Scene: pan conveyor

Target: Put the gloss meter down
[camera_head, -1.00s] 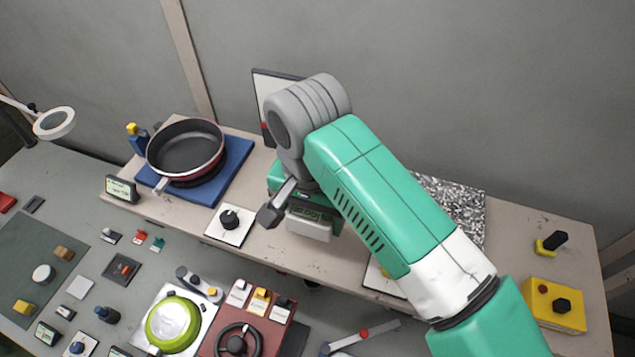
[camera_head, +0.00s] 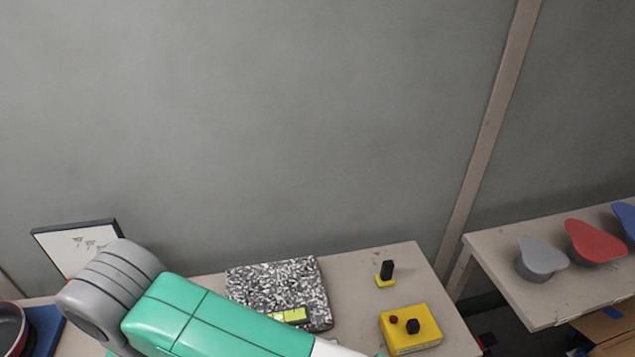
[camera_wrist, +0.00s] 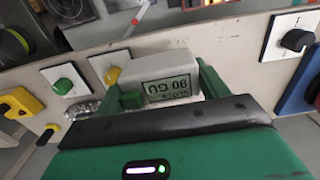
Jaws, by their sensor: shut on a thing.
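The gloss meter (camera_wrist: 160,68) is a pale box with a display reading upside down in the wrist view. My gripper (camera_wrist: 168,85) is shut on it, with a green finger at each side. The meter is tilted in the wrist picture, and its underside is hidden, so I cannot tell whether it touches the bench. In the head view my arm covers the lower left, and neither my gripper nor the meter shows.
A speckled board (camera_head: 270,280) with a lime-yellow piece (camera_head: 290,315) lies on the bench. A yellow control box (camera_head: 412,325) and a small yellow-black item (camera_head: 386,273) stand to its right. In the wrist view, plates with a green knob (camera_wrist: 63,85) and a black knob (camera_wrist: 297,40) flank the meter.

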